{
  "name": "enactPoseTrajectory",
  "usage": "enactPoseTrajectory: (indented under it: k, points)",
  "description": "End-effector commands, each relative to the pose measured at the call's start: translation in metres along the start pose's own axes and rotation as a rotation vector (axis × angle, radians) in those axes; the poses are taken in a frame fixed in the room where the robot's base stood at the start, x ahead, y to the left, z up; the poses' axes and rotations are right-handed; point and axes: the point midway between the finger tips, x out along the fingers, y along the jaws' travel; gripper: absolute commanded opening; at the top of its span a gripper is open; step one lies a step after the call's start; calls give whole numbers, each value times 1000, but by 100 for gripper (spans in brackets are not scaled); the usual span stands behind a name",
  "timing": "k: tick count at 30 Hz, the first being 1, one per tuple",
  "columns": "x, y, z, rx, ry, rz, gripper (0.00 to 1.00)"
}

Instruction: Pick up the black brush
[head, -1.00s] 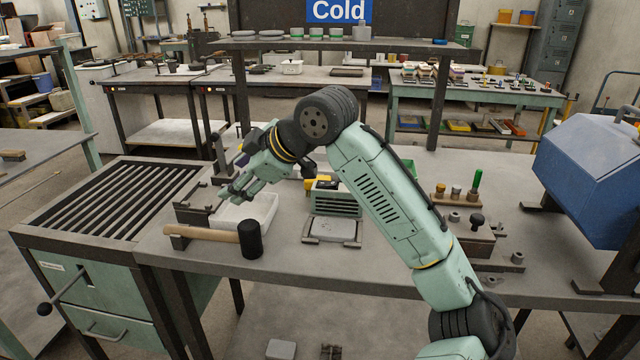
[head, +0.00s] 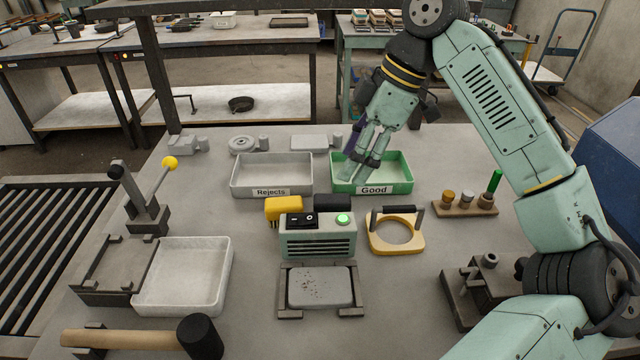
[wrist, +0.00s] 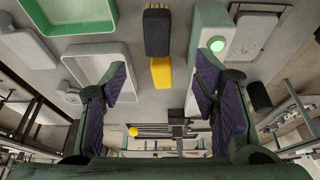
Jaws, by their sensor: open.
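The black brush (head: 332,202) is a dark block behind the grey-green box with the green button in the head view, at the right of a yellow brush (head: 285,208). In the wrist view the black brush (wrist: 157,32) lies at the top middle, with tan bristles at its far end. The yellow brush (wrist: 161,71) is just below it there, between my fingers in the picture. My gripper (head: 364,165) is open and empty. In the head view it appears over the green Good tray (head: 408,172), apart from the brush.
The grey Rejects tray (head: 236,178) stands left of the Good tray. The box with the green button (head: 318,243) is in front of the brushes. A yellow ring with a black handle (head: 378,245) and a peg rack (head: 465,208) are to the right. A mallet (head: 130,338) lies front left.

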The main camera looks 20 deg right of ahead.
Motion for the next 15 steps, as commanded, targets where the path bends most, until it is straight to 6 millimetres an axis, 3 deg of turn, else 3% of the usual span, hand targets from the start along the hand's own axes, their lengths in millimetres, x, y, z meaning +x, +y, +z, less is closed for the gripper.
enactPoseTrajectory:
  k: [5, 15]
  points:
    - [8, 0, 2, 1, -2, -1, 55]
    - [54, 0, 4, 1, -3, -1, 55]
